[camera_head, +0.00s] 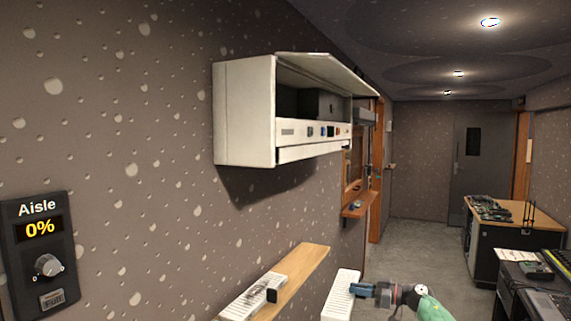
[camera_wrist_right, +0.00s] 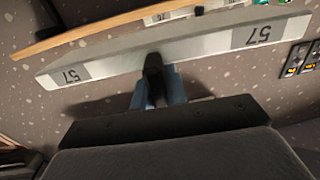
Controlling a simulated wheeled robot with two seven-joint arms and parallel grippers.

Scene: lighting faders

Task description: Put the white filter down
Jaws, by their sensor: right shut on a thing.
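The white filter (camera_head: 341,297) is in my right gripper (camera_head: 368,290), at the bottom middle of the head view, to the right of the wooden shelf. In the right wrist view the filter (camera_wrist_right: 160,57) is a long pale bar with a "57" label near each end. My right gripper (camera_wrist_right: 158,88) is shut on the black tab at its middle. The filter appears held in the air, apart from the shelf. My left gripper is not in view.
A wooden wall shelf (camera_head: 309,258) holds a second, dirty-looking filter (camera_head: 247,300) with a black tab; its far part is bare. A white wall unit (camera_head: 245,112) hangs above with its lid raised. A dimmer panel (camera_head: 40,255) reads "Aisle 0%". A cluttered desk (camera_head: 546,285) stands right.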

